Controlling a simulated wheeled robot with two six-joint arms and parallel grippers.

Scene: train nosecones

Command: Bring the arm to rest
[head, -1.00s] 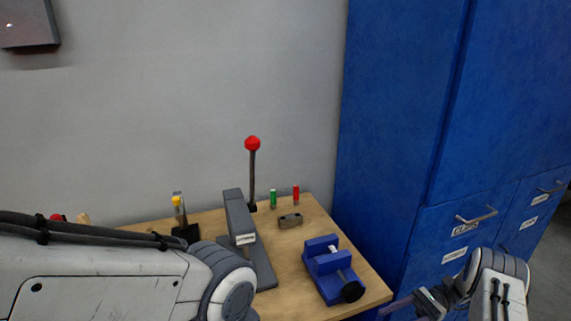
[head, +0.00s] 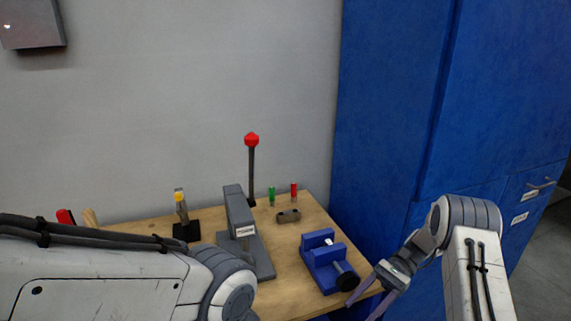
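My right arm comes in at the lower right, and its gripper (head: 366,300) hangs by the front right corner of the wooden table (head: 288,262). Its two thin fingers are spread apart with nothing seen between them. The fingertips are close to the black knob of the blue vise (head: 322,262); I cannot tell whether they touch it. My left arm crosses the lower left, and its gripper is out of view.
A grey press (head: 240,225) with a red-knobbed lever stands on the table. Behind it are a green cylinder (head: 271,196), a red cylinder (head: 294,192) and a grey metal block (head: 288,216). A yellow-topped tool (head: 181,208) stands left. Blue cabinets (head: 390,120) rise at right.

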